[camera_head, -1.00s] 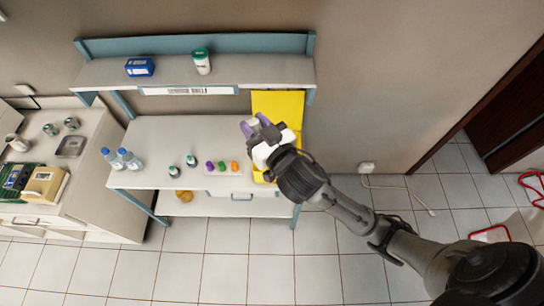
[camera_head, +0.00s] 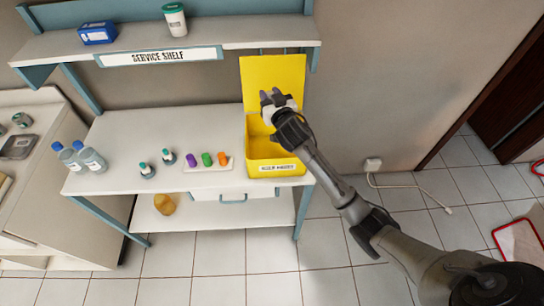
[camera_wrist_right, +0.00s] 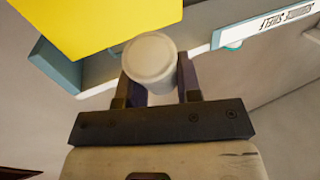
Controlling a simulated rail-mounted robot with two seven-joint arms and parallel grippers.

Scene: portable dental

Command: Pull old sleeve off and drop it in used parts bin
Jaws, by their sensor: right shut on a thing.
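My right gripper (camera_head: 272,97) is shut on a white, round-ended cylinder (camera_wrist_right: 150,62), which looks like the old sleeve. In the right wrist view the cylinder sits between the two dark fingers, and its far end is hidden. The yellow used parts bin (camera_head: 275,168) stands at the right end of the service shelf's worktop, with its lid (camera_head: 272,75) up. In the head view my right gripper is over the bin's opening, in front of the raised lid; its exact height above the bin is hard to tell. My left gripper is not in view.
Purple (camera_head: 192,160), green (camera_head: 207,159) and orange (camera_head: 222,158) small parts stand on a white holder left of the bin. Small bottles (camera_head: 146,170) and clear bottles (camera_head: 92,160) stand farther left. The upper shelf (camera_head: 220,35) holds a blue box (camera_head: 98,33) and white canister (camera_head: 175,20).

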